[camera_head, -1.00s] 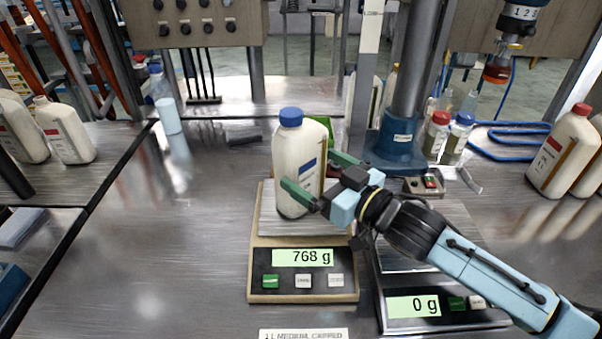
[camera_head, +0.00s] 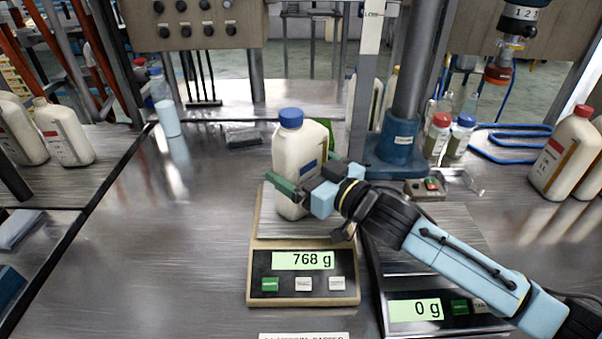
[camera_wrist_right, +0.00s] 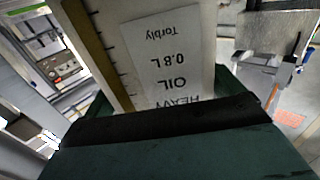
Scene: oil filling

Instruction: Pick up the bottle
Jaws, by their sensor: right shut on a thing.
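A cream bottle with a blue cap (camera_head: 300,150) stands upright on the left scale (camera_head: 255,250), whose display reads 768 g. My right gripper (camera_head: 308,178) has its green fingers around the lower half of the bottle and is shut on it. In the right wrist view the bottle's label (camera_wrist_right: 168,60) shows upside down with "HEAVY OIL 0.8 L", close against the gripper (camera_wrist_right: 170,125). The bottle's lower side is partly hidden by the gripper. My left gripper is not in view.
A second scale (camera_head: 415,308) reading 0 g lies under my right arm. A blue-based post (camera_head: 395,150) stands behind. White bottles stand at the left (camera_head: 63,135) and the right (camera_head: 566,150). Small bottles (camera_head: 450,135) stand at the back right. The bench left of the scale is clear.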

